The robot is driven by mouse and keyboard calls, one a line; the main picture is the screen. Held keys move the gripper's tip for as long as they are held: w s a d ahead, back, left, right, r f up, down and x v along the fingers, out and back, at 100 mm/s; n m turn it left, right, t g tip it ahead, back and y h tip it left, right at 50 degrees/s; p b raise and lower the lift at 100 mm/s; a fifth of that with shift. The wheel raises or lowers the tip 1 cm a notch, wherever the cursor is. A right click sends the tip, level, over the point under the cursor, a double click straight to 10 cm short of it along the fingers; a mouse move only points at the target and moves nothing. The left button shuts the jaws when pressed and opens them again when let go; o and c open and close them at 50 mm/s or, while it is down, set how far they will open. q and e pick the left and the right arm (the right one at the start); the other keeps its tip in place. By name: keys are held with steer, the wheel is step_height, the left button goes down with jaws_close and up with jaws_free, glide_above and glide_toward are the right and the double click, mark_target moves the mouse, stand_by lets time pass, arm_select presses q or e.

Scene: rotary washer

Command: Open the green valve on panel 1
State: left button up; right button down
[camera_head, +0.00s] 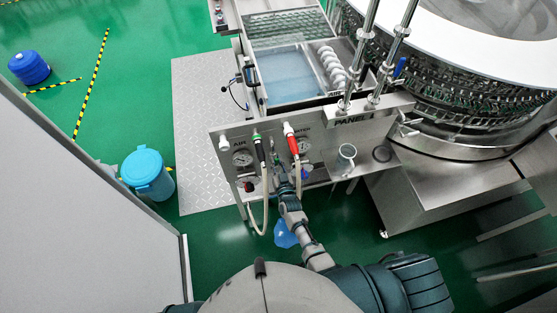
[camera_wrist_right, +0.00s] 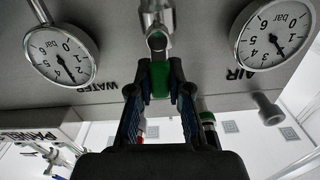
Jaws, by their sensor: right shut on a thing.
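Panel 1 (camera_head: 345,131) is a steel panel at the front of the washer, with AIR and WATER labels. In the wrist view, the green valve handle (camera_wrist_right: 160,83) sits below a metal fitting, between the labels. My right gripper (camera_wrist_right: 160,70) is shut on this handle, one dark finger on each side. In the head view, my right gripper (camera_head: 281,172) reaches the panel from below, between the two gauges, and hides most of the valve. My left gripper is not in view.
A hose with a green-collared connector (camera_head: 257,139) and one with a red connector (camera_head: 291,142) hang beside my arm. The air gauge (camera_head: 243,158) and water gauge (camera_head: 303,146) flank it.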

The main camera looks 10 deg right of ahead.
steer(key=shift+s+a+f+n, duration=0.2)
steer(key=shift+a+f+n, duration=0.05)
steer(key=shift+f+n, duration=0.2)
stand_by(0.3)
steer(key=c, duration=1.2)
jaws_free()
steer(key=shift+c, duration=0.2)
steer(key=shift+o, duration=0.8)
steer(key=shift+w, duration=0.1)
steer(key=shift+w+r, duration=0.1)
steer(key=shift+r, duration=0.05)
steer(key=s, duration=1.2)
steer(key=shift+d, duration=0.15)
